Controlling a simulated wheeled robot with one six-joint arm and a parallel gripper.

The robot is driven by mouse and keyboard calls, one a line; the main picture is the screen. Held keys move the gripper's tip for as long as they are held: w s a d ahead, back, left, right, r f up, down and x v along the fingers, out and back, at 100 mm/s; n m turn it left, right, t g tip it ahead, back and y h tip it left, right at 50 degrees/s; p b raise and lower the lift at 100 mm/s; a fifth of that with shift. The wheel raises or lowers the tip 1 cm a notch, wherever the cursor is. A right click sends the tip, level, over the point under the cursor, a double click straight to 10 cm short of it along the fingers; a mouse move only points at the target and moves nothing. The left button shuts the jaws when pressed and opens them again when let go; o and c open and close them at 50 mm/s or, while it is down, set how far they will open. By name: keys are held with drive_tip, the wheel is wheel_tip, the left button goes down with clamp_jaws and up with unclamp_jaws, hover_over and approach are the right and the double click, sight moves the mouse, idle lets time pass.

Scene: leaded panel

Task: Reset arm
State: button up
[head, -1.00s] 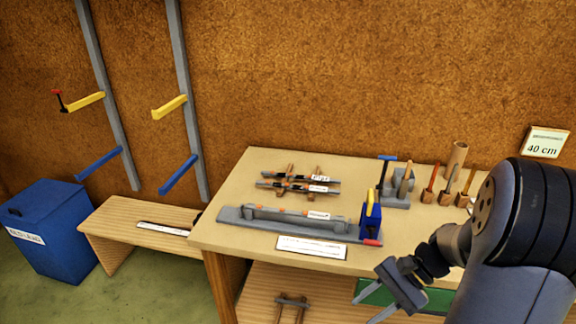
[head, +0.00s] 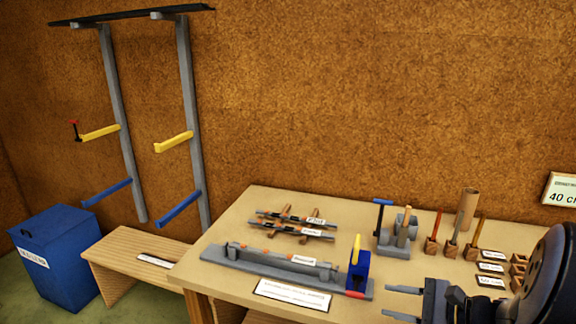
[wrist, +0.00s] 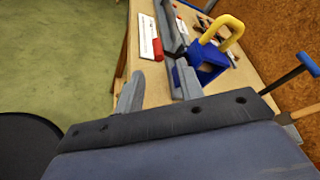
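My gripper (head: 404,303) is at the lower right of the head view, by the front edge of the workbench (head: 215,282). Its two fingers are apart and I see nothing between them. In the wrist view the open fingers (wrist: 158,88) point toward the bench's front edge and the grey fixture. My arm runs off the lower right corner of the head view.
The bench carries a long grey fixture (head: 270,264) with a blue, yellow-handled block (head: 357,270), lead strips on wooden rests (head: 298,225), and tools in wooden holders (head: 450,248). A blue bin (head: 55,258) and low bench (head: 135,262) stand left. Wall rack arms (head: 175,142) project above.

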sight(354, 291)
drive_tip(key=x, duration=0.4)
drive_tip(key=p+x, duration=0.1)
drive_tip(key=x, duration=0.4)
drive_tip(key=shift+a+r, duration=0.1)
drive_tip(key=shift+a, duration=0.35)
drive_tip(key=shift+w+r+p, duration=0.2)
drive_tip(key=shift+p, duration=0.4)
drive_tip(key=shift+r+m+g+p, duration=0.25)
drive_tip(key=shift+m+g+p, duration=0.2)
drive_tip(key=shift+p, duration=0.25)
drive_tip(key=shift+m+p, duration=0.35)
drive_tip(key=shift+p, duration=0.15)
drive_tip(key=shift+r, duration=0.1)
